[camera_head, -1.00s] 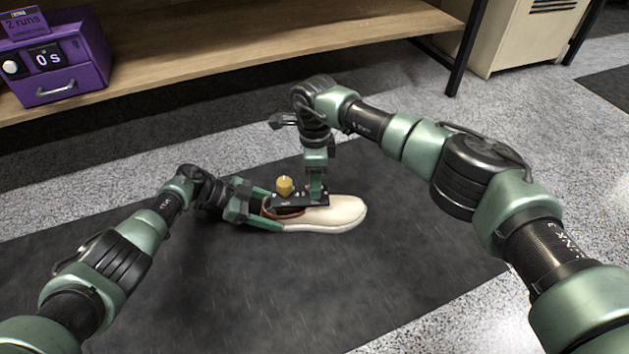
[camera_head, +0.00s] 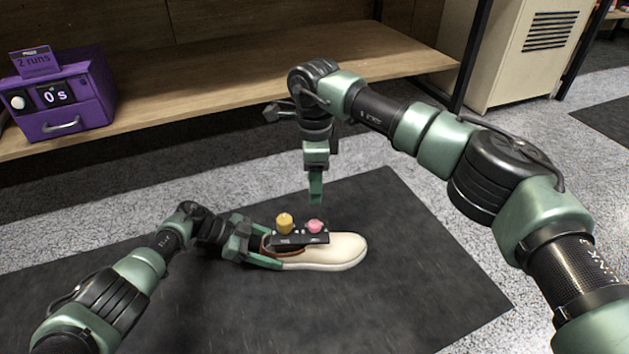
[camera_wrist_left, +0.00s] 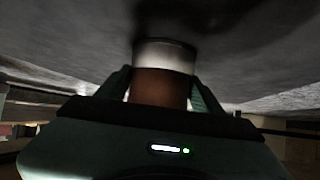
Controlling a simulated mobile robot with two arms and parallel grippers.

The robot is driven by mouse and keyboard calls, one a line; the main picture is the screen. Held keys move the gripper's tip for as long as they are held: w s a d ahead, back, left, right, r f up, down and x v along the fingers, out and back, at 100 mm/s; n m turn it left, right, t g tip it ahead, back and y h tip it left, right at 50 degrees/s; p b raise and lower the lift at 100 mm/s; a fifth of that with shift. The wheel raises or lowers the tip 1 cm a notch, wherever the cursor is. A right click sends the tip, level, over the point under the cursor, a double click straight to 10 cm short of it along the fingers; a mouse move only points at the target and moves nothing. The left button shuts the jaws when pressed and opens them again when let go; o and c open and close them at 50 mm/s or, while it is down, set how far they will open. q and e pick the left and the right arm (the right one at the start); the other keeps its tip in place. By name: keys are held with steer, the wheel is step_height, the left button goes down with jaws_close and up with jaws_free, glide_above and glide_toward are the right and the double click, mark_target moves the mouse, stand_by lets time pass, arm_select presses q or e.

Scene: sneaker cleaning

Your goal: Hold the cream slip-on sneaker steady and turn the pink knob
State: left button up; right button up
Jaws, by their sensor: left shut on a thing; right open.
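The cream slip-on sneaker (camera_head: 340,251) lies on the dark mat with its toe to the right. A black device (camera_head: 300,240) sits on top of it, with a yellow knob (camera_head: 284,222) at left and a pink knob (camera_head: 315,226) at right. My left gripper (camera_head: 264,252) is shut on the sneaker's heel end. In the left wrist view the brown and white heel (camera_wrist_left: 162,80) shows between its fingers. My right gripper (camera_head: 315,196) points down above the pink knob, open and apart from it.
The dark mat (camera_head: 400,290) is clear around the sneaker. Behind it runs a wooden shelf (camera_head: 250,70) with a purple box (camera_head: 75,95) at left, showing "0 s" and a "2 runs" sign. A beige cabinet (camera_head: 530,50) stands at the back right.

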arm_select(q)
steer(key=o, duration=1.8)
steer(key=shift+c, duration=0.2)
steer(key=shift+a, duration=0.1)
steer(key=v, duration=1.1)
steer(key=shift+a+r, duration=0.3)
